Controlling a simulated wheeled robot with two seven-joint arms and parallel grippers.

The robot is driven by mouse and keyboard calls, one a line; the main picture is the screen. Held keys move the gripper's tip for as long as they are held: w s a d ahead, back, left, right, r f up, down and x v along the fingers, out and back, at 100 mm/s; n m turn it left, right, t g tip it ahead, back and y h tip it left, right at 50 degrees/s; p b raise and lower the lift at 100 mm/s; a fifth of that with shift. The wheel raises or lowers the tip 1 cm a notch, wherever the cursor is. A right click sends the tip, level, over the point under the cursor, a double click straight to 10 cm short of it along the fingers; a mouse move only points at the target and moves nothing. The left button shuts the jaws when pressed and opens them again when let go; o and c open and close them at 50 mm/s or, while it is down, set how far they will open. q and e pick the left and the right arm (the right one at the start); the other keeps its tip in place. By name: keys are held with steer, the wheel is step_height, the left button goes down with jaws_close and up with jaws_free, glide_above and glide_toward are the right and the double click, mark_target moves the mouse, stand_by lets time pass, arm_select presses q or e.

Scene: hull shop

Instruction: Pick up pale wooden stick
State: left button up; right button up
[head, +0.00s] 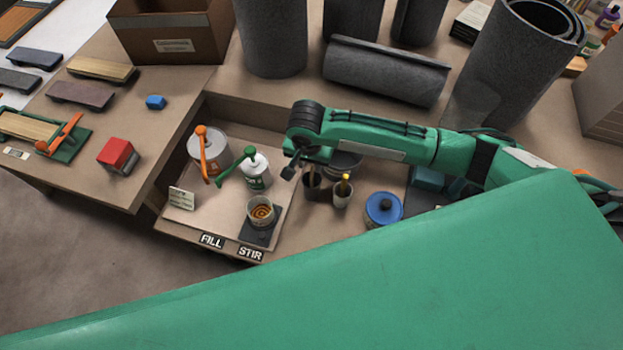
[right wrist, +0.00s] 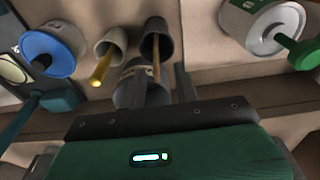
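The pale wooden stick (right wrist: 156,62) stands in a dark grey cup (right wrist: 158,40) in the right wrist view, leaning out over its rim. In the head view the cup (head: 311,188) is just right of my right gripper, and I cannot make out the stick clearly. My right gripper (head: 291,168) is open and empty above the bench tray. In the right wrist view its fingers (right wrist: 163,88) are apart, with the stick's cup beyond them; the stick is not between the fingertips. My left gripper is not in view.
A cup with a yellow-handled tool (head: 343,190) and a blue-lidded tin (head: 384,209) stand right of the cup. A white pump bottle (head: 256,172), an orange-pump can (head: 208,148) and a mixing cup (head: 261,212) stand left.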

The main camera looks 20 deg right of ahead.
mark_target(312, 174)
steer(key=f, duration=0.5)
steer(key=shift+d+f+p, duration=0.3)
steer(key=shift+p, duration=0.05)
steer(key=shift+c, duration=0.2)
jaws_close()
